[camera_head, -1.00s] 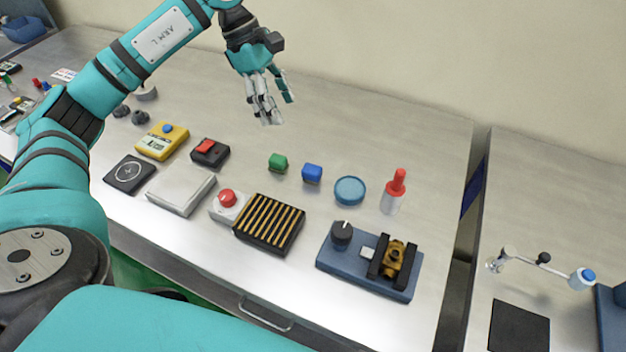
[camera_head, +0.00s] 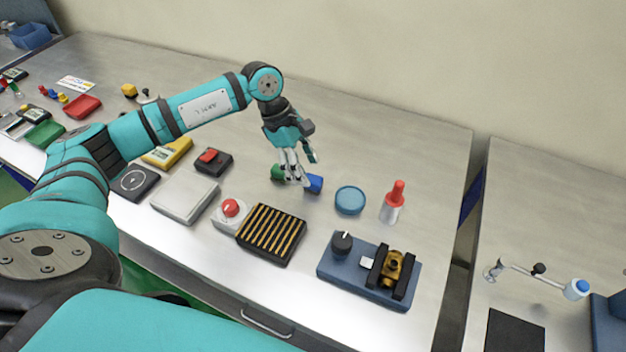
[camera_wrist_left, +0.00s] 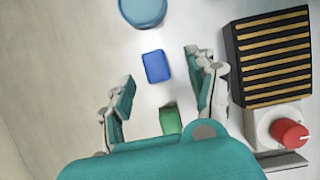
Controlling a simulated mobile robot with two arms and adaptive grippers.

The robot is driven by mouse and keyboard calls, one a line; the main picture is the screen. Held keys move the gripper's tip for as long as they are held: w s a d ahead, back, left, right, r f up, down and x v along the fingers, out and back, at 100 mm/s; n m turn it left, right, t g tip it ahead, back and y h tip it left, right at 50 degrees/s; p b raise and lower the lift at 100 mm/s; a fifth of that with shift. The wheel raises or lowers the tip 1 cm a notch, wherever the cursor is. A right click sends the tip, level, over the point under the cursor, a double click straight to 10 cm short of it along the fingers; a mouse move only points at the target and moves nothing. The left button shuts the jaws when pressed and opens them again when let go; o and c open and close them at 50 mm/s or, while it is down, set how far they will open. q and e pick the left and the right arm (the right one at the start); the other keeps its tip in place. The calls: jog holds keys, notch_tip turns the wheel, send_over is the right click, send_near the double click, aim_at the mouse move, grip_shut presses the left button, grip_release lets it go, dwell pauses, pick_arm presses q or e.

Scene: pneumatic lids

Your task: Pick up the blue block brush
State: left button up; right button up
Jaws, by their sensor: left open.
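The blue block brush (camera_head: 314,184) is a small blue block on the metal table, partly covered by my left gripper in the head view. In the left wrist view the blue block (camera_wrist_left: 156,66) lies ahead of the open fingers, nearer the right one, with nothing touching it that I can see. My left gripper (camera_head: 295,182) is open and empty, pointing down over the table between the blue block and a green block (camera_head: 277,172). In the wrist view the green block (camera_wrist_left: 171,120) lies between the fingers, close to the palm. My right gripper is not in view.
A round blue dish (camera_head: 350,200) and a red-capped bottle (camera_head: 394,202) stand right of the blue block. A black and gold slatted block (camera_head: 271,234) and a red button box (camera_head: 230,212) lie in front. The table behind is clear.

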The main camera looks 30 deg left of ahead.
aim_at(313, 178)
pick_arm(q)
jog(key=x, duration=0.1)
jog(key=p+x, duration=0.1)
jog(key=x, duration=0.1)
jog(key=p+x, duration=0.1)
jog(key=shift+w+f, duration=0.2)
jog(key=shift+w, duration=0.15)
jog(key=shift+d+f, duration=0.1)
jog(key=shift+f, duration=0.15)
grip_shut()
